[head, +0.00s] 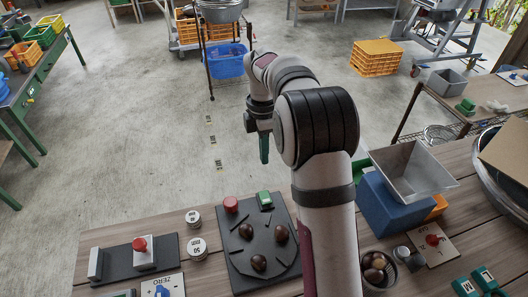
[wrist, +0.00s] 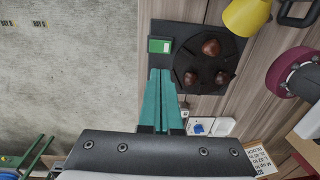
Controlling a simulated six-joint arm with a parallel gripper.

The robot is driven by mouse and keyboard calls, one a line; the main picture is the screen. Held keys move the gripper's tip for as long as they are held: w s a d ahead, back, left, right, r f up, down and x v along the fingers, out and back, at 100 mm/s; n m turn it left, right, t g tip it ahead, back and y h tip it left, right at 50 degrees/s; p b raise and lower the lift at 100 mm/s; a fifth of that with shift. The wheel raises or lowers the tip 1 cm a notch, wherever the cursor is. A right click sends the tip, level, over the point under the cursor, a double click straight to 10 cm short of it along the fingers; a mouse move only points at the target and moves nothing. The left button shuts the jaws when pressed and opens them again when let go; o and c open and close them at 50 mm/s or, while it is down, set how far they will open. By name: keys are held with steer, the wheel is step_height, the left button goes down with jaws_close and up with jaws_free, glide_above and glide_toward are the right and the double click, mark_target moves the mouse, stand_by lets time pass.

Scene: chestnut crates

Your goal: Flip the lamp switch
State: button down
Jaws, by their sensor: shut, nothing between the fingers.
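My gripper (head: 264,158) is shut and empty, green fingers together, raised and pointing down past the table's far edge in the head view. In the wrist view its fingertips (wrist: 161,73) overlap the left edge of the dark board. A plate marked ZERO with a blue switch (head: 162,289) is at the front left. A white box with a red knob (head: 140,250) stands on a dark base. I cannot tell which one is the lamp switch.
The dark board (head: 235,250) holds several chestnuts, a red button (head: 231,204) and a green block (head: 264,197). A metal hopper (head: 405,170) over a blue box (head: 393,208) stands at the right. A yellow cone (wrist: 247,17) shows in the wrist view. My arm hides the table's middle.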

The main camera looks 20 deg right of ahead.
mark_target(266, 200)
steer(key=f, duration=0.4)
steer(key=s+f, duration=0.1)
steer(key=f, duration=0.4)
steer(key=s+f, duration=0.1)
steer(key=f, duration=0.4)
steer(key=shift+s, duration=0.2)
steer(key=shift+s+f, duration=0.15)
steer(key=shift+f, duration=0.05)
stand_by(0.4)
steer(key=shift+w+r, duration=0.2)
steer(key=shift+w, duration=0.65)
steer(key=shift+r, duration=0.15)
